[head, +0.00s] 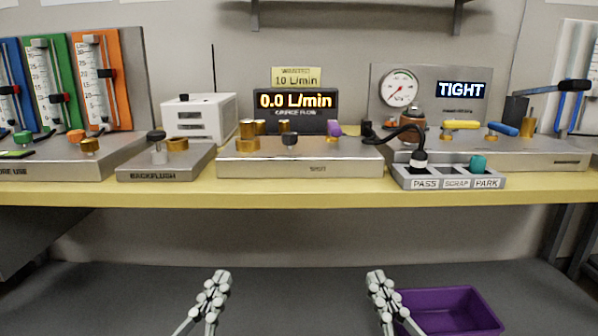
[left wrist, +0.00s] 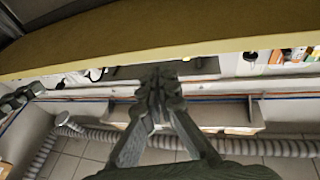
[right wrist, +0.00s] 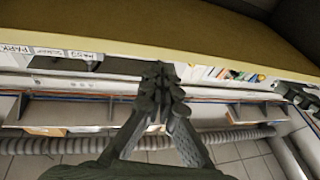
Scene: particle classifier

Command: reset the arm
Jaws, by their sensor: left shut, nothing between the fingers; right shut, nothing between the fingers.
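My left gripper (head: 221,277) is low in front of the bench, below the tabletop edge. It is shut and empty, and its closed fingers also show in the left wrist view (left wrist: 160,78). My right gripper (head: 375,276) is at a similar height to the right. It is shut and empty, and its closed fingers show in the right wrist view (right wrist: 161,70). Neither gripper touches anything on the bench.
The yellow bench (head: 290,197) carries a flow display (head: 295,102), a dial gauge (head: 398,88), a "TIGHT" display (head: 461,89) and a PASS/SCRAP/PARK tray (head: 448,183) with a black-and-white part and a teal part. A purple bin (head: 450,306) sits below at right.

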